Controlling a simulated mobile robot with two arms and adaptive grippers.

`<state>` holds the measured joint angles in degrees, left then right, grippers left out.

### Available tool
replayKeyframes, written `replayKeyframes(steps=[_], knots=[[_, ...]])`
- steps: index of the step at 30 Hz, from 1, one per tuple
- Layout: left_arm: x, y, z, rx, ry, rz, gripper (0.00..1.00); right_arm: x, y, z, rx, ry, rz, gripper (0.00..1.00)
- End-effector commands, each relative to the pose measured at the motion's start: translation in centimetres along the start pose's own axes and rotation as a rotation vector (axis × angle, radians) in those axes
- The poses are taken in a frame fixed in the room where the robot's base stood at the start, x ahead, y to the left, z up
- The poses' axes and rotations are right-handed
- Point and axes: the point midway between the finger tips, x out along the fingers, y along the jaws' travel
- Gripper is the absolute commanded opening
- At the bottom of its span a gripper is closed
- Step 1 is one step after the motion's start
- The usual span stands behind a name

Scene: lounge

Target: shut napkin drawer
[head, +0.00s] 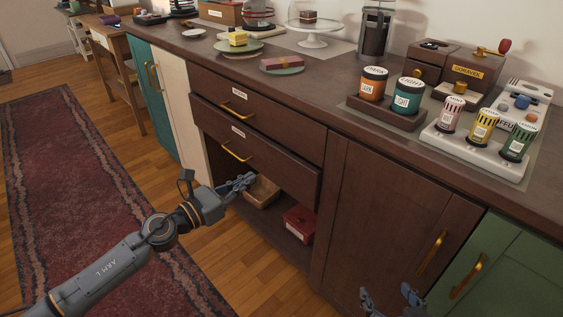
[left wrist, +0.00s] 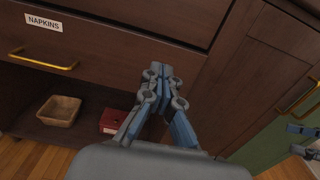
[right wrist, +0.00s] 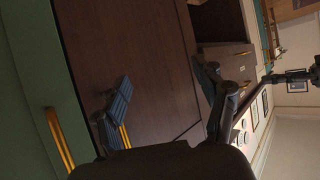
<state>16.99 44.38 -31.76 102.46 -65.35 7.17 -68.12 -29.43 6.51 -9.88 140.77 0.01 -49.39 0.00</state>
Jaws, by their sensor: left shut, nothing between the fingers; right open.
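The napkin drawer (head: 262,158) is the lower of two dark wood drawers in the head view, with a brass handle (head: 236,152). Its front appears to stand slightly out from the cabinet. In the left wrist view its front (left wrist: 125,62) carries a NAPKINS label (left wrist: 43,23). My left gripper (head: 246,181) is shut and empty, in front of the drawer's lower part, right of the handle. I cannot tell whether it touches. It also shows in the left wrist view (left wrist: 160,72). My right gripper (head: 393,294) is open and empty before the right-hand cabinet doors. The drawer's inside is hidden.
Below the drawer is an open shelf with a wooden tray (head: 262,191) and a red box (head: 299,223). The upper drawer (head: 270,105) looks closed. The countertop (head: 338,92) holds canisters, plates and grinders. A red rug (head: 70,190) lies on the floor at left.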

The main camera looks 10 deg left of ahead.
Motion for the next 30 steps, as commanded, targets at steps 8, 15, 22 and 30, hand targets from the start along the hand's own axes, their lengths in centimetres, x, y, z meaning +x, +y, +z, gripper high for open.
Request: replayKeyframes(steps=[8, 15, 22, 30], knots=[[6.0, 0.0, 0.2, 0.0, -0.003, -0.001, 0.0, -0.6, 0.4, 2.3, 0.0, -0.121, 0.008, 0.72], [9.8, 0.0, 0.0, 0.001, -0.002, 0.0, 0.0, -0.3, 0.2, 1.5, 0.0, -0.072, 0.005, 0.72], [11.1, -0.1, 0.0, 0.001, 0.0, -0.002, 0.0, -0.1, 0.1, 0.6, 0.0, -0.029, 0.002, 0.72], [11.1, -0.1, 0.0, 0.001, 0.0, -0.001, 0.0, -0.1, 0.1, 0.5, 0.0, -0.027, 0.002, 0.72]])
